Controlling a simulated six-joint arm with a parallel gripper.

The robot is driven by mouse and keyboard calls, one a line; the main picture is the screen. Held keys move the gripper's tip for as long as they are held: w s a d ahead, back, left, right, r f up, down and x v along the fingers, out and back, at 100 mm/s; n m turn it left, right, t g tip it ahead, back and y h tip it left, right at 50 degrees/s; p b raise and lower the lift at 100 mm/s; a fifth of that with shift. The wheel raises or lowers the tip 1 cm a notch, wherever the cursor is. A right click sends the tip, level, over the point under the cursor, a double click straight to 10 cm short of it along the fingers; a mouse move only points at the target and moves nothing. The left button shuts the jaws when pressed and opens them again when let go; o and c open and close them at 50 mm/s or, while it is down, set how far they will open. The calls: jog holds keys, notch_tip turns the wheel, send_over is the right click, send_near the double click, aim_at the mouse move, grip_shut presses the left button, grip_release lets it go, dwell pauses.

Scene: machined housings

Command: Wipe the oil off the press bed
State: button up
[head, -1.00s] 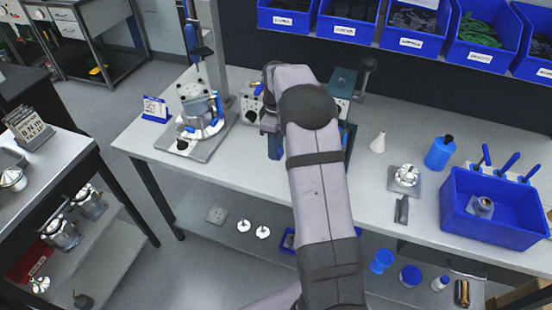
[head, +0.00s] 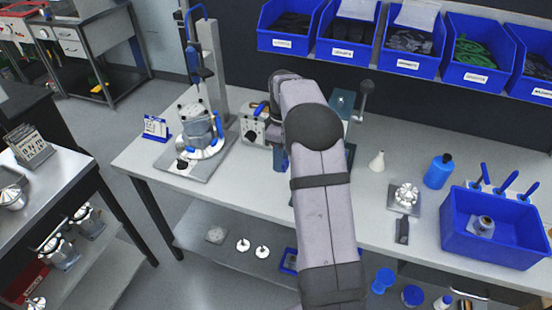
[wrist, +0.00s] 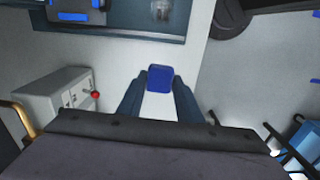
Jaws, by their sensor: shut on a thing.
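My gripper (wrist: 160,84) is shut on a small blue block-like thing (wrist: 160,77), held between its two dark blue fingers. I cannot tell whether it is a wiping pad. In the head view my arm hides most of the gripper and the held thing. A teal press (head: 343,103) with a side lever stands behind my arm. In the wrist view a teal bed (wrist: 120,28) lies at the top, ahead of the held thing and apart from it in the picture. A mottled shiny patch (wrist: 162,10) shows on it; I cannot tell whether that is oil.
A grey control box (wrist: 58,98) with a red button stands left of my gripper. A fixture with a housing (head: 203,130) stands further left. To the right are a white cone (head: 377,160), a blue bottle (head: 438,171) and a blue bin (head: 494,240).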

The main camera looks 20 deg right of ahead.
jog(key=s+d+r+m+p, duration=0.3)
jog(key=s+d+r+p, duration=0.2)
jog(key=s+d+p, duration=0.4)
jog(key=s+f+m, duration=0.3)
jog(key=f+m, duration=0.3)
jog(key=m, duration=0.8)
jog(key=shift+s+a+f+m, duration=0.2)
jog(key=shift+s+a+m, duration=0.1)
jog(key=shift+s, duration=0.05)
jog(key=shift+b, duration=0.3)
